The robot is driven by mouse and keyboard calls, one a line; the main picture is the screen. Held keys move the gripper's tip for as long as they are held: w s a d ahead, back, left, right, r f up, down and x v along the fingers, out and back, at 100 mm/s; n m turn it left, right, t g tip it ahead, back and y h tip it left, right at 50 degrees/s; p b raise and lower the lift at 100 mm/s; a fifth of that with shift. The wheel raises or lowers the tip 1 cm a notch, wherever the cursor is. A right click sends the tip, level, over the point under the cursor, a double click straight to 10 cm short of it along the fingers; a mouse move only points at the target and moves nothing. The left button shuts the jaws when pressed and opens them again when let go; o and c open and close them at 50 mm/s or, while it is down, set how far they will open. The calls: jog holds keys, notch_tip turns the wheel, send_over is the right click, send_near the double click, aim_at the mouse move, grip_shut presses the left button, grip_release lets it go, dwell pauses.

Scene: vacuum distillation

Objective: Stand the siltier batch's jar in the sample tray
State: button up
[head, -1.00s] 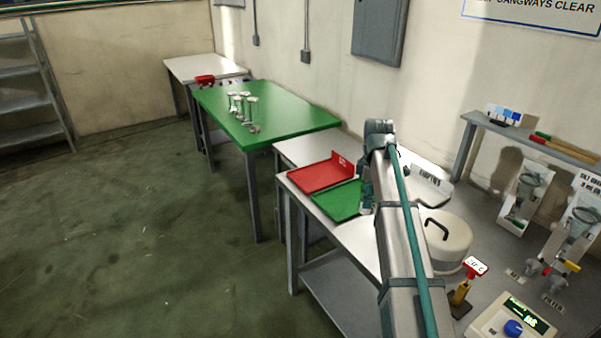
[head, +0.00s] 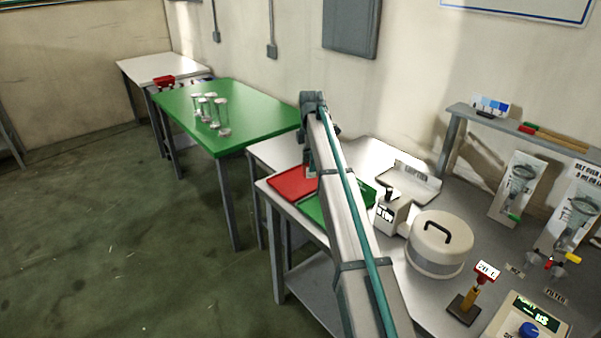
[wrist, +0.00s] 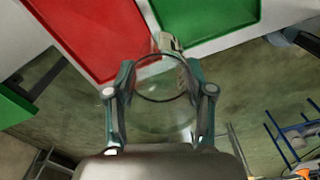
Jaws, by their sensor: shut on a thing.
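My gripper (wrist: 159,78) is shut on a clear glass jar (wrist: 162,112), seen in the wrist view with a finger on each side. A pale label shows near its far end; its contents cannot be told. In the head view my gripper (head: 309,168) is over the boundary of a red tray (head: 287,183) and a green tray (head: 318,211), and my arm hides the jar. Both trays look empty where visible; they also show in the wrist view as red (wrist: 85,35) and green (wrist: 205,14). Which is the sample tray cannot be told.
Several clear jars (head: 208,108) stand on the green table (head: 240,112) at the back. Right of my arm are a white labelled device (head: 392,212), a round lidded pot (head: 438,245) and a small stand (head: 470,295). The floor at left is clear.

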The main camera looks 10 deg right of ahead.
jog(key=shift+w+a+f+p, duration=0.25)
jog(key=shift+w+f+p, duration=0.4)
jog(key=shift+w+f, duration=0.95)
jog(key=shift+w+a+f+p, duration=0.3)
jog(key=shift+w+f+p, duration=0.3)
jog(key=shift+w+f, duration=1)
jog(key=shift+w+a+f+p, duration=0.25)
jog(key=shift+w+f+p, duration=0.6)
jog(key=shift+f, duration=1.25)
jog(key=shift+w+f, duration=0.15)
jog(key=shift+w, duration=0.1)
jog(key=o, duration=1.3)
notch_tip(320, 180, up, 12)
jog(key=b, duration=0.3)
